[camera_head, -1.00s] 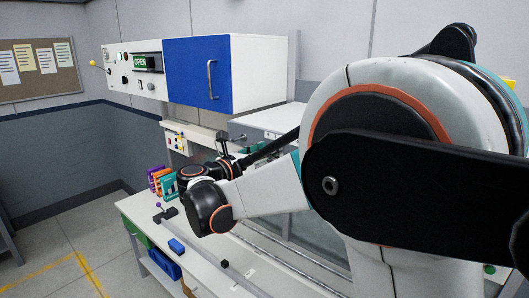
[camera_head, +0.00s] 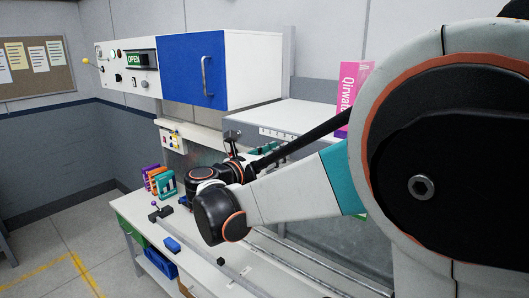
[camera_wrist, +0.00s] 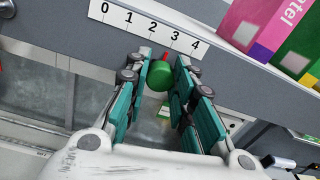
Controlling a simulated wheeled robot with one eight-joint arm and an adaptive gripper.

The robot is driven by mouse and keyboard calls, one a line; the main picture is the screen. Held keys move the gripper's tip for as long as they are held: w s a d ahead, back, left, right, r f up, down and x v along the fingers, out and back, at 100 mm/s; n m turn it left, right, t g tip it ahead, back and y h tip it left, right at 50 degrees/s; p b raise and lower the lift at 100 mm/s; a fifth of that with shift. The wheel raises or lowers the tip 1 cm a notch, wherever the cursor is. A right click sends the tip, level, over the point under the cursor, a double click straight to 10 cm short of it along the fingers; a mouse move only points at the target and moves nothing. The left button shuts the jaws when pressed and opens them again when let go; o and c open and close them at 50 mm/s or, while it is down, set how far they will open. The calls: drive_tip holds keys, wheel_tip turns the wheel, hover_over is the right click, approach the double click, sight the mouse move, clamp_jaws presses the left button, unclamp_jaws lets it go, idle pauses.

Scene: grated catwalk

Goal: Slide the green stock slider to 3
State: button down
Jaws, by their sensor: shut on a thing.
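The green stock slider (camera_wrist: 160,76) shows in the wrist view as a round green knob with a small red pointer at its top. It sits below the white number scale (camera_wrist: 150,28), marked 0 to 4, on the grey shelf edge. The red pointer is close to the 3 mark; exact alignment is hard to tell. My gripper (camera_wrist: 165,78) has its teal fingers on both sides of the knob, shut on it. In the head view the scale (camera_head: 275,132) shows on the shelf edge, and my arm hides much of the area around the slider.
A pink box (camera_wrist: 255,25) and a green box (camera_wrist: 298,50) stand on the shelf above. A blue-doored cabinet (camera_head: 195,70) hangs at the back.

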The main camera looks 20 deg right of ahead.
drive_tip(key=c, duration=1.3)
unclamp_jaws()
